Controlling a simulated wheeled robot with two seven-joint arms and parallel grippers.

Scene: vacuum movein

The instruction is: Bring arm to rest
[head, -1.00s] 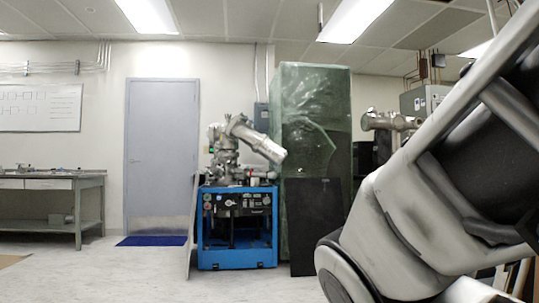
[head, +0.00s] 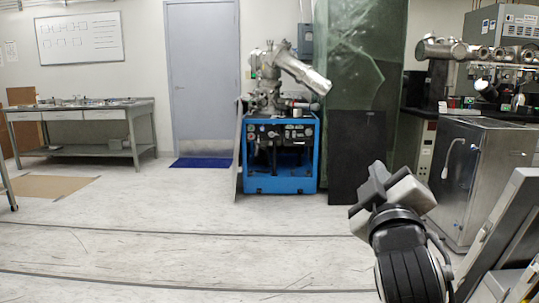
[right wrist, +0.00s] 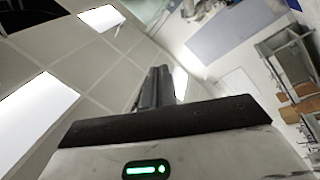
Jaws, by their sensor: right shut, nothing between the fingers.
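My right arm rises from the lower right of the head view. Its gripper (head: 372,182) points up and to the left, held in the air in front of the floor and a dark panel. In the right wrist view the dark fingers of the right gripper (right wrist: 157,82) are together with nothing between them, pointing up toward the ceiling and far wall. My left gripper and arm are in neither view.
A blue-framed machine (head: 280,152) with a metal arm stands ahead by a green glass panel (head: 345,70). A steel cabinet (head: 485,175) stands at the right. A workbench (head: 85,115) is at the back left. The floor (head: 170,240) ahead is clear.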

